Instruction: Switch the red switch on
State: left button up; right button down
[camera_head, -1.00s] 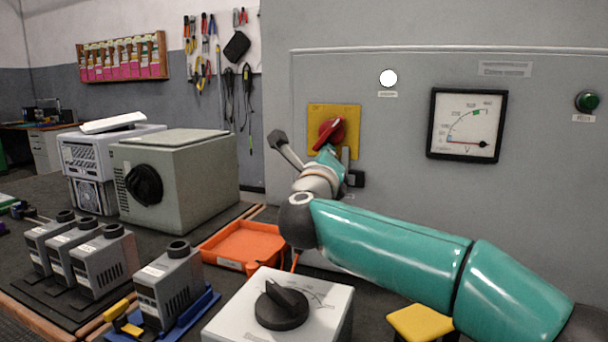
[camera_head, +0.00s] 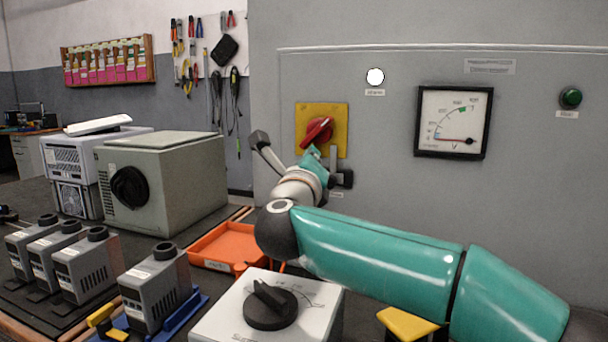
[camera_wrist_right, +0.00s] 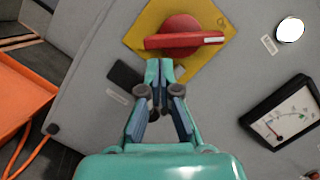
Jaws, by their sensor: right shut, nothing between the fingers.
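The red switch (camera_head: 317,131) is a rotary handle on a yellow square plate (camera_head: 341,113) on the grey cabinet front. In the right wrist view the red handle (camera_wrist_right: 184,40) lies across the yellow plate (camera_wrist_right: 150,22). My right gripper (camera_head: 312,156) is just below the handle in the head view. In the wrist view its fingertips (camera_wrist_right: 159,66) are together and empty, just short of the handle's lower edge. I cannot tell whether they touch it. My left gripper is not in view.
A round white lamp (camera_head: 375,76), a dial meter (camera_head: 453,122) and a green button (camera_head: 570,97) are on the cabinet. An orange tray (camera_head: 226,247), a grey box (camera_head: 175,185) and a white box with a black knob (camera_head: 269,307) stand on the bench.

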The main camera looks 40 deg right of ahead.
jog(key=v, duration=0.9)
jog(key=shift+s+a, duration=0.2)
